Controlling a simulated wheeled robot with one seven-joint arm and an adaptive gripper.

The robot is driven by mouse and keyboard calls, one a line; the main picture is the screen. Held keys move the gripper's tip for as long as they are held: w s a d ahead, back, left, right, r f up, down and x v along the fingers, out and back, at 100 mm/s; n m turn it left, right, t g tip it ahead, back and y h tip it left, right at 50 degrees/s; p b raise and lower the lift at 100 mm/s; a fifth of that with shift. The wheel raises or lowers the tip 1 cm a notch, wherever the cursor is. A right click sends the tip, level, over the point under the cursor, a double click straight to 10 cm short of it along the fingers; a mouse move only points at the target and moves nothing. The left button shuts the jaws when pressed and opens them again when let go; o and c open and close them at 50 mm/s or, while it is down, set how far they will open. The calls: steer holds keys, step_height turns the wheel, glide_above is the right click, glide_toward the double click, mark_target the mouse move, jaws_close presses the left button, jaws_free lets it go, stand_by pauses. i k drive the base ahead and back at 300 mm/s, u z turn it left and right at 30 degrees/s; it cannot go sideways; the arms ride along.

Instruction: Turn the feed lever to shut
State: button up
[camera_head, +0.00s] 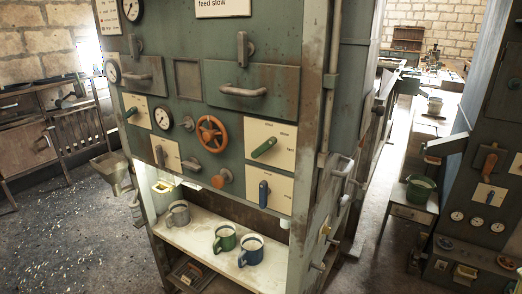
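A tall green-grey machine cabinet (262,110) fills the middle of the view. A green lever (264,147) on a cream plate (287,133) with small words around it sits at the right of its front, tilted up to the right. A blue lever (264,193) on another plate stands upright below it. Smaller green levers sit at the left, one (131,112) tilted and one (160,156) near upright. The lever plates' words are too small to read surely, so I cannot tell which is the feed lever. My gripper is not in view.
An orange handwheel (212,136) and an orange knob (222,178) sit between the levers. Drawer handles (243,91) jut out above. Grey (178,214), green (225,238) and blue (251,250) mugs stand on the shelf below. Another lever cabinet (484,190) is at right; the left floor is open.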

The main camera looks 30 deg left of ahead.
mark_target(265, 146)
steer(key=z, duration=0.95)
steer(key=k, duration=0.6)
steer(key=u, duration=1)
